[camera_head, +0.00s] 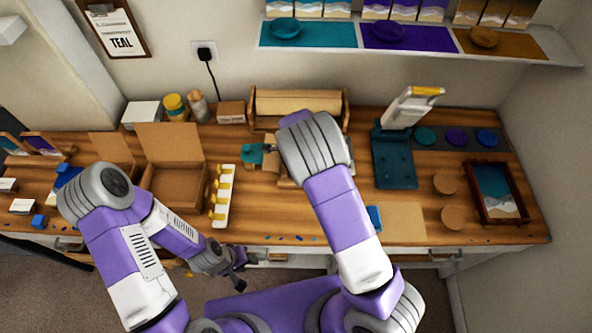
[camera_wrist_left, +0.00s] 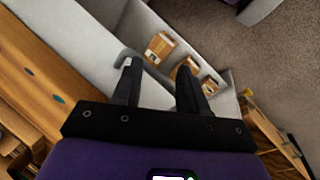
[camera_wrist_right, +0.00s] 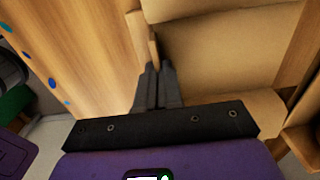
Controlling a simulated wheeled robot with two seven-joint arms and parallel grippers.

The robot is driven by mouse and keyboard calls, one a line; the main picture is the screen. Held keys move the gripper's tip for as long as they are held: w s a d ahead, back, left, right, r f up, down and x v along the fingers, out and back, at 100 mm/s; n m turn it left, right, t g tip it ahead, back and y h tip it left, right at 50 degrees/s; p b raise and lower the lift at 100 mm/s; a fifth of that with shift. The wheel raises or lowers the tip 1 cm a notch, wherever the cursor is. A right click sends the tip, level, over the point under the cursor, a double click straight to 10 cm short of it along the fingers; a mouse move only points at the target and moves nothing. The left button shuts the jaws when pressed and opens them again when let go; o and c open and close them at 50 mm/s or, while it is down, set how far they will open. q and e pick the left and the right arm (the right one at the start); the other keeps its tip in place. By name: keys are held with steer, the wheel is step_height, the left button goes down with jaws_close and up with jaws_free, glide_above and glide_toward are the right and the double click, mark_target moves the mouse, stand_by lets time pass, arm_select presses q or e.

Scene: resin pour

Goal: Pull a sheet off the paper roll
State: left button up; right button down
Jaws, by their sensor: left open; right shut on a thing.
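The brown paper roll (camera_head: 298,102) sits in a wooden holder (camera_head: 252,108) at the back middle of the bench. Brown paper (camera_wrist_right: 215,60) fills much of the right wrist view. My right gripper (camera_wrist_right: 157,85) is shut with its fingertips together at the paper's edge, pinching the paper. In the head view, my right arm hides most of this gripper and the paper in front of the roll. My left gripper (camera_head: 238,284) is low, in front of the bench's front edge. It is open and empty in the left wrist view (camera_wrist_left: 158,75).
An open cardboard box (camera_head: 175,185) and a white rack with yellow pieces (camera_head: 222,197) stand left of the paper. A teal scale-like stand (camera_head: 393,160) is to the right. Below the left gripper, an open drawer (camera_wrist_left: 215,100) holds wooden pieces.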

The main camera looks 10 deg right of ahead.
steer(key=shift+s, duration=0.2)
steer(key=c, duration=1.3)
jaws_free()
steer(key=shift+s, duration=0.1)
steer(key=shift+r, duration=0.35)
step_height(320, 180, up, 7)
steer(key=shift+f+p, duration=0.1)
steer(key=shift+p, duration=0.6)
